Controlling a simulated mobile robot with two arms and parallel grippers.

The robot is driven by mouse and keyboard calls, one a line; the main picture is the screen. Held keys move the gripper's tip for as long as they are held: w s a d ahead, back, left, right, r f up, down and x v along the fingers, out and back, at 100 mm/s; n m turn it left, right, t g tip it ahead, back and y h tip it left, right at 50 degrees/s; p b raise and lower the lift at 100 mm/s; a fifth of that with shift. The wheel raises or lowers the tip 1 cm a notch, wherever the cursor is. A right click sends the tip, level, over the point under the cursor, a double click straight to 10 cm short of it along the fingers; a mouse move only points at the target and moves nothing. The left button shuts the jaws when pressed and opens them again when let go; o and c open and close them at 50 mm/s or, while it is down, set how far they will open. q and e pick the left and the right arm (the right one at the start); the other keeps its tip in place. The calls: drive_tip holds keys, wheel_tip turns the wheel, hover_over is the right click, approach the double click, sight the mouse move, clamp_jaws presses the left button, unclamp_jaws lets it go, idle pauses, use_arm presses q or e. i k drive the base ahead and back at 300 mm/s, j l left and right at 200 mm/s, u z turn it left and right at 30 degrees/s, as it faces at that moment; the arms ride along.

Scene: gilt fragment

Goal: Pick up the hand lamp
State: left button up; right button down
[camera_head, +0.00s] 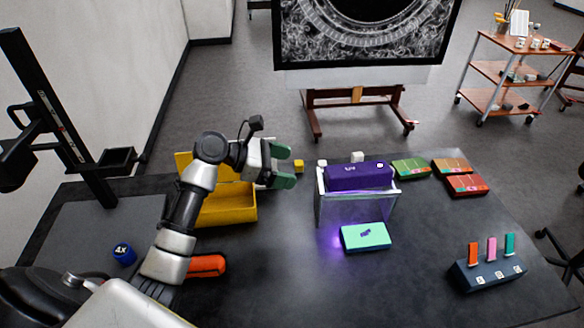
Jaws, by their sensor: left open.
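The hand lamp appears to be the purple block-shaped unit (358,176) lying across the top of a clear stand (352,210) near the table's middle. A violet glow falls below it. My left gripper (287,165) is open and empty, with green fingertips facing right. My right gripper is not in view.
A dark block with upright coloured tabs (488,274) stands at the front right. An orange object (207,265) and a blue 4X loupe (124,253) are on the left.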

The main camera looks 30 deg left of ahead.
sight(372, 174)
drive_tip(key=k+l, duration=0.5)
drive_tip(key=k, duration=0.15)
drive_tip(key=k+l, duration=0.5)
drive_tip(key=k, duration=0.2)
